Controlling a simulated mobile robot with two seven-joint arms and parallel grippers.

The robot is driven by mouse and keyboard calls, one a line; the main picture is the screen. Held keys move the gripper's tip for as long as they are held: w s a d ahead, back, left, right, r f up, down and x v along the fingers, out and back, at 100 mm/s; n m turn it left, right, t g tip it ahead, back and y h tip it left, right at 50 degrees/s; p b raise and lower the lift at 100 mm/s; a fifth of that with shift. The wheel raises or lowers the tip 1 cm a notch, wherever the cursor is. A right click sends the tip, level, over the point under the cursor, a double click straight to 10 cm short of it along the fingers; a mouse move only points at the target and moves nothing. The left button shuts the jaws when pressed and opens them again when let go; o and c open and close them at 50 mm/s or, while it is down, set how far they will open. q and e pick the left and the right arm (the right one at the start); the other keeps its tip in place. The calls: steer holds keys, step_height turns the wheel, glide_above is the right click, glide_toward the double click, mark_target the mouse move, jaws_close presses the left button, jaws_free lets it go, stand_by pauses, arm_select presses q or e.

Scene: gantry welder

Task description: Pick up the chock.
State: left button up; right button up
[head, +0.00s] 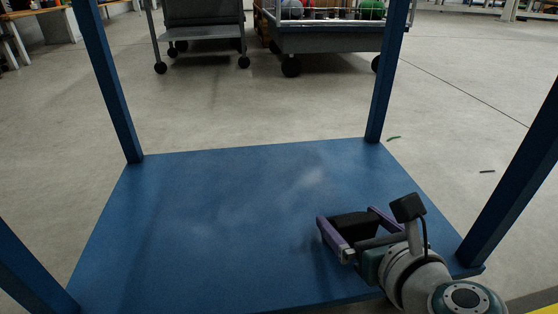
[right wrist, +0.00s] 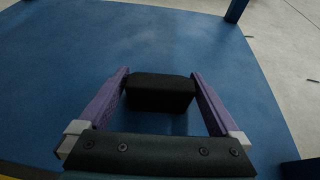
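The chock is a dark, blocky piece (head: 352,224) on the right part of the blue platform (head: 230,210). It also shows between the fingers in the right wrist view (right wrist: 161,93). My right gripper (head: 344,213) has purple fingers, spread wide near the ends of its dark bar, one on each side of the chock. The fingers lie very close to the chock's ends; whether they touch it I cannot tell. The chock seems to sit low at the platform, though its underside is hidden. My left gripper is not in view.
Blue posts rise at the platform's corners, at back left (head: 112,90), back right (head: 388,75) and right (head: 520,170). Two wheeled carts (head: 203,35) (head: 330,38) stand behind on the floor. The platform's left and middle are clear.

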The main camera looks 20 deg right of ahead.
steer(key=shift+s, duration=0.1)
steer(key=c, duration=1.2)
steer(key=shift+c, duration=0.5)
steer(key=shift+r, duration=0.1)
